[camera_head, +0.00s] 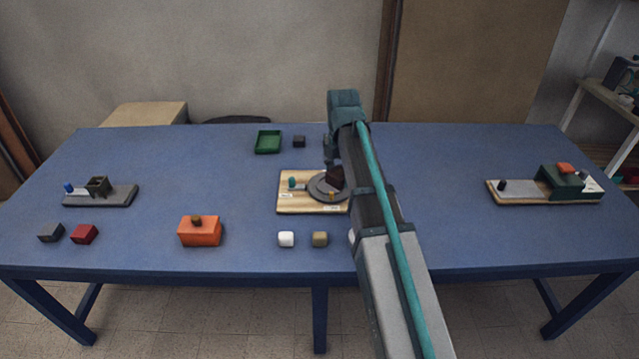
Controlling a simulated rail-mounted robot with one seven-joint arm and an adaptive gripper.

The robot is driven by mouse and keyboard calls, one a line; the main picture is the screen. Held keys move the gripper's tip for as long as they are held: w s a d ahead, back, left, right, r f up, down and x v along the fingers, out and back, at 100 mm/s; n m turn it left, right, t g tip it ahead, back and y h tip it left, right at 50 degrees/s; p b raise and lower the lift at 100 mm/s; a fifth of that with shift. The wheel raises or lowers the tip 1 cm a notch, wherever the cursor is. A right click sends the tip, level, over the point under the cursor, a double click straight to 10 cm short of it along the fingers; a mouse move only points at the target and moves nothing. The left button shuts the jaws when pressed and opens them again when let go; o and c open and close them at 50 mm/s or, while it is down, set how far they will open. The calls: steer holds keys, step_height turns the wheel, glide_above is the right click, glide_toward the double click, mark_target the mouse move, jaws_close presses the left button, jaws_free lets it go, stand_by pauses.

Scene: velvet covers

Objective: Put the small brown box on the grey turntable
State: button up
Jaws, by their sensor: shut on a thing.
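The grey turntable (318,190) is a round disc on a light wooden board (290,206) in the middle of the table, partly hidden by my arm. A small dark brown box (334,177) is at the turntable's right part, partly hidden by my arm. My gripper (329,166) points down at this box and is shut on it. My arm hides most of the fingers. I cannot tell whether the box touches the disc or is just above it.
A teal peg (292,183) and a small yellow piece (331,195) are by the disc. A green tray (268,142) and a dark block (299,141) lie behind. White (286,239) and tan (320,239) blocks and an orange box (199,231) are in front. Both table sides hold further boards.

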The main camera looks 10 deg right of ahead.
steer(key=w+f+p, duration=0.1)
steer(key=w+f, duration=0.1)
steer(key=w, duration=0.2)
steer(key=w+f, duration=0.3)
steer(key=w+f+p, duration=0.1)
steer(key=w+f, duration=0.1)
steer(key=w, duration=0.2)
steer(key=shift+w+d+f+p, duration=0.1)
steer(key=shift+w+f+p, duration=0.25)
steer(key=shift+f, duration=0.05)
steer(key=shift+w+f, duration=0.45)
steer(key=shift+f, duration=0.15)
steer(key=shift+w+f+p, duration=0.15)
steer(key=shift+f+p, duration=0.65)
steer(key=shift+f, duration=0.95)
steer(key=shift+f, duration=0.1)
steer(key=o, duration=1.3)
steer(key=shift+c, duration=0.2)
step_height(320, 180, up, 12)
steer(key=b, duration=0.2)
steer(key=shift+b, duration=0.4)
